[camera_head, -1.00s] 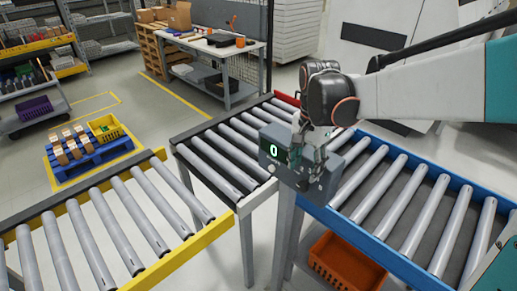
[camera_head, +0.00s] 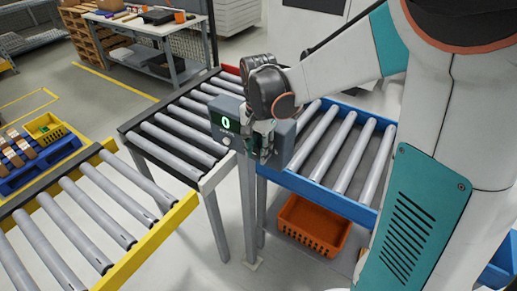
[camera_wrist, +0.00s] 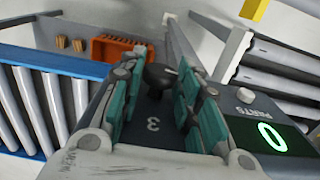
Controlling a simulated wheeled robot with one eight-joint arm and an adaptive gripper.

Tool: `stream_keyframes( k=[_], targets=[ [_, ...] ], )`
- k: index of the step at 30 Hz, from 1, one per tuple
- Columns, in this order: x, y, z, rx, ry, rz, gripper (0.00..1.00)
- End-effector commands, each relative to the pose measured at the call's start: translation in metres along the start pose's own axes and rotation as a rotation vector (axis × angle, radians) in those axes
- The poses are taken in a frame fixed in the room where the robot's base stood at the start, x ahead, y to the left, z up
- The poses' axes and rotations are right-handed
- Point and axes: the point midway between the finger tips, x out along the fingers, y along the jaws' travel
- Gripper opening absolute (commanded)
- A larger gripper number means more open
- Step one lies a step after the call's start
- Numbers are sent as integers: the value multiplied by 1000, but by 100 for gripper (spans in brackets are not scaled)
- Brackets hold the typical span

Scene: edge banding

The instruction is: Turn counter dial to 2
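The grey counter box (camera_head: 229,111) stands on a post between the conveyors. Its lit green display (camera_head: 225,122) reads 0, and it also reads 0 in the wrist view (camera_wrist: 272,137). The black dial (camera_wrist: 160,76) shows in the wrist view with a white 3 printed beside it on the panel. My gripper (camera_wrist: 163,66) points at the panel with its green-padded fingers on either side of the dial. The fingers look apart, with a gap to the dial; contact is not clear. In the head view my gripper (camera_head: 260,142) covers the dial.
Roller conveyors with yellow (camera_head: 150,238), black and blue (camera_head: 325,196) frames surround the post. An orange crate (camera_head: 314,226) sits below the blue one. A workbench (camera_head: 150,30) stands behind. My arm fills the right side of the head view.

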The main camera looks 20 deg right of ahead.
Motion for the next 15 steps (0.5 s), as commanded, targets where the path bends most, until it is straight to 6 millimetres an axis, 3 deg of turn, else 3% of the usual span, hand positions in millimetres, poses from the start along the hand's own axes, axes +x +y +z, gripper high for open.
stream_keyframes(
  k=[15],
  targets=[
    [0, 3, 0, 2, 0, -100, 7]
  ],
)
